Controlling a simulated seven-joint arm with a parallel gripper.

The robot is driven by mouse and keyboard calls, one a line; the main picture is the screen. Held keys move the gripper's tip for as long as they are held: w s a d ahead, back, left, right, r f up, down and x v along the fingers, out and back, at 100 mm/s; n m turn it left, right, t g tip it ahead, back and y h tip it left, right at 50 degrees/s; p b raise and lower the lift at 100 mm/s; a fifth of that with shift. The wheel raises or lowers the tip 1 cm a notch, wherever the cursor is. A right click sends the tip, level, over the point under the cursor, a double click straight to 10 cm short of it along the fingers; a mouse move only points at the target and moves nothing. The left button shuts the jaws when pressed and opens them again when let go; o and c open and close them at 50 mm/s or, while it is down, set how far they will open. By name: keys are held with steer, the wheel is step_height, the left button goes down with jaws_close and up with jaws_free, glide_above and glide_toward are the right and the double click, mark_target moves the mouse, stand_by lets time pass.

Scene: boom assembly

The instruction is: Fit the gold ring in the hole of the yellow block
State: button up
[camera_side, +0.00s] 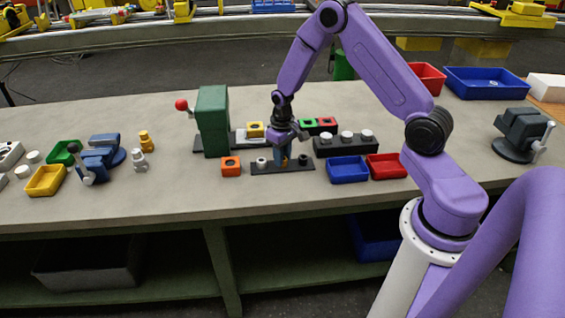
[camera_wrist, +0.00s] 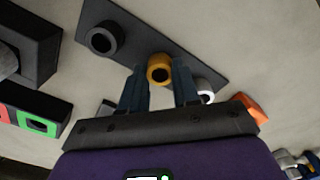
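The gold ring (camera_wrist: 160,70) stands on a dark plate (camera_wrist: 190,37) between a dark ring (camera_wrist: 104,38) and a silver ring (camera_wrist: 206,97). My gripper (camera_wrist: 160,82) points down, with one blue finger on each side of the gold ring. The fingers are very close to the ring, and I cannot tell whether they press on it. In the side view my gripper (camera_side: 283,160) hides most of the gold ring (camera_side: 285,162). The yellow block (camera_side: 256,130), with a dark hole in its top, sits behind and left of my gripper, beside the green press (camera_side: 212,120).
An orange block (camera_side: 231,167) lies left of the plate. A black rack with white knobs (camera_side: 345,147), a blue tray (camera_side: 347,170) and a red tray (camera_side: 387,166) are to the right. The bench front is clear.

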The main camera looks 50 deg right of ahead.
steer(key=shift+r, duration=1.4)
steer(key=shift+w, duration=0.1)
steer(key=w+d+r, duration=0.1)
steer(key=w+r, duration=0.1)
steer(key=w, duration=0.3)
steer(key=w+d+r, duration=0.2)
steer(key=w+r, duration=0.1)
steer(key=w, duration=0.2)
steer(key=w+d+r, duration=0.2)
steer(key=w, duration=0.3)
steer(key=shift+w+r, duration=0.15)
steer(key=shift+r, duration=0.1)
steer(key=shift+w+d+f, duration=0.2)
steer(key=shift+f, duration=0.75)
steer(key=shift+w+d+f, duration=0.15)
steer(key=shift+f, duration=0.75)
steer(key=shift+f, duration=1)
